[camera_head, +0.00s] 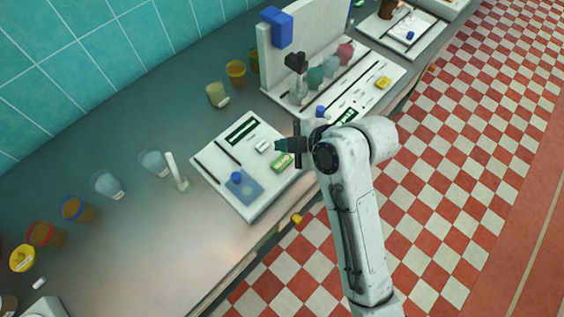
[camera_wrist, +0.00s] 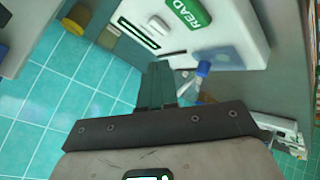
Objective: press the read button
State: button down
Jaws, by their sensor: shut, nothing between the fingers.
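The read button is a green block marked READ in the wrist view (camera_wrist: 187,10), at the top of the picture. In the head view the green button (camera_head: 283,162) sits near the right edge of a white device (camera_head: 212,178) on the counter. My gripper (camera_head: 280,145) is shut and empty, its fingertips over the right part of the device, close to the button and the small white button (camera_head: 263,147). In the wrist view my shut fingers (camera_wrist: 158,70) point at the device, with the read button above their tips. I cannot tell the exact height of the tips above it.
A blue-capped piece (camera_head: 237,178) stands on the device's near left part. A larger white instrument (camera_head: 290,85) with several coloured flasks stands behind. Several cups and jars, such as an orange cup (camera_head: 236,72), line the wall side. The near left counter (camera_head: 150,250) is clear.

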aim_at(285, 164)
jog(key=shift+f+b, duration=1.4)
jog(key=shift+f, duration=1.05)
jog(key=shift+f, duration=0.1)
jog(key=shift+f, duration=0.3)
jog(key=shift+f+b, duration=0.45)
jog(key=shift+b, duration=0.05)
dwell(0.6)
jog(key=shift+r+p, duration=0.75)
jog(key=shift+r, duration=0.15)
notch_tip(285, 164, up, 5)
jog(key=p, duration=0.4)
